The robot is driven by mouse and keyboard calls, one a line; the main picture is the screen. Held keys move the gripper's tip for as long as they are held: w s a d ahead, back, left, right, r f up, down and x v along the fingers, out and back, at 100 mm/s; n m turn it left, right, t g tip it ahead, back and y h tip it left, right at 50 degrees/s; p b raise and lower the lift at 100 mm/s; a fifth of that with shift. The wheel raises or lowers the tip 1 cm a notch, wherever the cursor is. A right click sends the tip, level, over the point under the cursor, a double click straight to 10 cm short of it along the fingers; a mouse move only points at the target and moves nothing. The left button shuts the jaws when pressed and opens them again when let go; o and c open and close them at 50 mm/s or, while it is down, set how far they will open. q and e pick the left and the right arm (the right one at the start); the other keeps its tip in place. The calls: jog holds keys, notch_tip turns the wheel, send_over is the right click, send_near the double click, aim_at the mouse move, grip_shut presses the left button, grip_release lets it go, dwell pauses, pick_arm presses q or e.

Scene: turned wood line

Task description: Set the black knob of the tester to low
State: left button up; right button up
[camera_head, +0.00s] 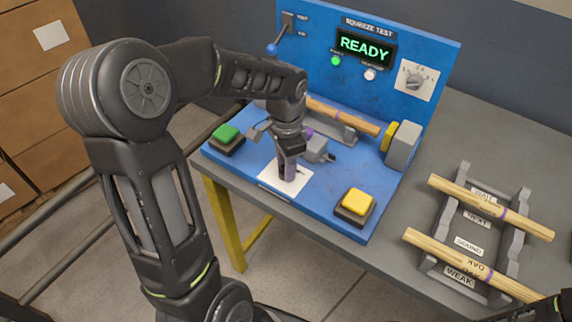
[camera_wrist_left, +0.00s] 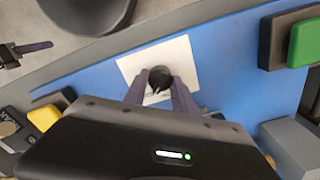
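The blue tester (camera_head: 330,198) stands on the grey table, and its display reads READY. My left gripper (camera_head: 288,176) points down at the white dial plate (camera_head: 300,179) on its base and hides the knob there. In the left wrist view, the black knob (camera_wrist_left: 160,80) sits on the white plate (camera_wrist_left: 184,60), between the two fingertips of my left gripper (camera_wrist_left: 161,86). The fingertips flank it closely; I cannot tell whether they press on it. The knob's setting and marks are not readable. A dark part of my right arm shows at the head view's lower right corner.
A green button (camera_head: 226,132) and a yellow button (camera_head: 357,202) flank the plate. A wooden spindle (camera_head: 342,116) lies across the tester behind my gripper. A grey rack (camera_head: 432,262) at right holds two spindles.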

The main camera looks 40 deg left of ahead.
pick_arm(q)
grip_shut()
jog(key=shift+n, duration=0.5)
jog(key=n+b, duration=0.1)
jog(key=n, duration=0.2)
jog(key=n+b, duration=0.1)
jog(key=n, duration=0.3)
jog(key=shift+n, duration=0.4)
jog(key=shift+a, duration=0.1)
dwell(0.3)
jog(key=o, duration=0.6)
grip_release()
jog(key=shift+r, duration=0.15)
